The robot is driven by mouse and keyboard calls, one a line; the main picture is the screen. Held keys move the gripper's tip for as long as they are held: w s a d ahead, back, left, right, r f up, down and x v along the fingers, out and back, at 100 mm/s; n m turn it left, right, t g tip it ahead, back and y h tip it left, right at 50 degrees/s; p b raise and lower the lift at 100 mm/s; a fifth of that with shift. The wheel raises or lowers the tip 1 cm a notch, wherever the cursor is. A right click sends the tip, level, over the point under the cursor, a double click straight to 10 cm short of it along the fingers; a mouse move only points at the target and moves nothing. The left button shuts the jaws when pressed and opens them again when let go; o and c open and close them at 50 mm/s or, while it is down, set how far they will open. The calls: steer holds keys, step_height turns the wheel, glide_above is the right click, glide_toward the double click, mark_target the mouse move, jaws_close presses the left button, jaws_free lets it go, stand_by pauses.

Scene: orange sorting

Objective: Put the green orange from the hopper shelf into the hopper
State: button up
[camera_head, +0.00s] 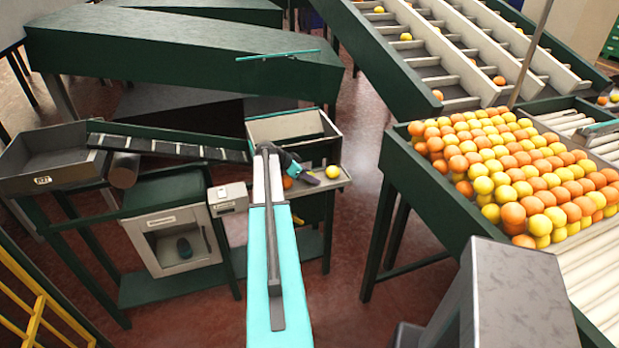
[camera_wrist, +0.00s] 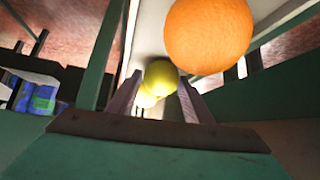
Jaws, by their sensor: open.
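A yellow-green orange (camera_head: 332,171) rests on the grey hopper shelf (camera_head: 343,182) beside the hopper (camera_head: 292,127), a grey open-topped box. My gripper (camera_head: 305,176) is over the shelf, left of the yellow-green fruit. An orange-coloured orange (camera_head: 288,182) shows partly behind my gripper. In the wrist view my gripper (camera_wrist: 159,82) is open, with a yellow-green orange (camera_wrist: 160,74) beyond and between its fingertips. I cannot tell whether they touch. The orange-coloured orange (camera_wrist: 208,36) is close, at upper right.
A dark sloping chute (camera_head: 165,147) runs left from the hopper to a grey tray (camera_head: 60,165). A white cabinet (camera_head: 175,240) stands below. A large table (camera_head: 400,165) of orange and yellow fruit stands at right, with open floor between.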

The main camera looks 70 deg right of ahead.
steer(key=shift+c, duration=0.4)
steer(key=c, duration=0.8)
steer(key=shift+o, duration=0.2)
steer(key=shift+r, duration=0.1)
steer(key=shift+r+b, duration=0.7)
steer(key=shift+r, duration=0.05)
steer(key=shift+r+b, duration=0.55)
steer(key=shift+r, duration=0.25)
steer(key=a+r+b, duration=0.1)
steer(key=a+b, duration=0.4)
steer(key=a, duration=1.1)
steer(key=shift+s+r, duration=0.3)
steer(key=shift+s, duration=0.15)
